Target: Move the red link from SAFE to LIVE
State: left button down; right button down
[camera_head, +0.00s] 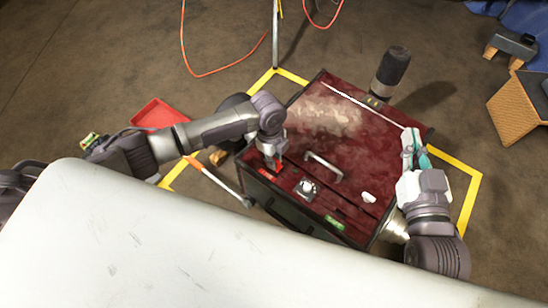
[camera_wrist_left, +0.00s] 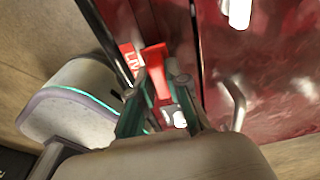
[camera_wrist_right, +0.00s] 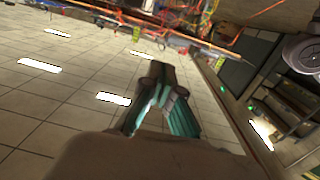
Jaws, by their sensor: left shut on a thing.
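The red link (camera_wrist_left: 154,58) shows between my left gripper's teal-lined fingers in the left wrist view, next to a red label (camera_wrist_left: 130,62) whose visible letters read "LIV". My left gripper (camera_head: 272,160) is shut on the link, low over the near-left part of the dark red box lid (camera_head: 362,150). In the head view the link (camera_head: 275,170) is partly hidden by the gripper. I cannot tell whether it is seated. A green label (camera_head: 334,223) lies further right along the near edge. My right gripper (camera_head: 413,143) is shut and empty, its fingertips together, near the lid's right side.
A metal handle (camera_head: 324,166), a round knob (camera_head: 307,188) and a small white piece (camera_head: 369,197) are on the lid. A dark cylinder (camera_head: 391,70) stands at the far edge. A red tray (camera_head: 159,114) lies on the floor left. Yellow tape (camera_head: 468,190) surrounds the box.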

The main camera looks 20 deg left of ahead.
pick_arm(q)
jog(key=shift+f, duration=0.25)
pick_arm(e)
jog(key=shift+w+r, duration=0.1)
jog(key=shift+r, duration=0.2)
pick_arm(q)
jog(key=shift+f+b, duration=0.3)
jog(key=shift+f, duration=0.25)
pick_arm(e)
jog(key=shift+a+r+t+y, duration=0.15)
jog(key=shift+r+t+y, duration=0.15)
jog(key=shift+r+t, duration=0.4)
pick_arm(q)
jog(key=c, duration=1.1)
grip_release()
jog(key=shift+o, duration=0.2)
jog(key=shift+r, duration=0.1)
notch_tip(320, 180, up, 12)
jog(key=a, duration=0.1)
jog(key=shift+w, duration=0.4)
pick_arm(e)
jog(key=shift+r, duration=0.1)
pick_arm(q)
jog(key=shift+a, duration=0.1)
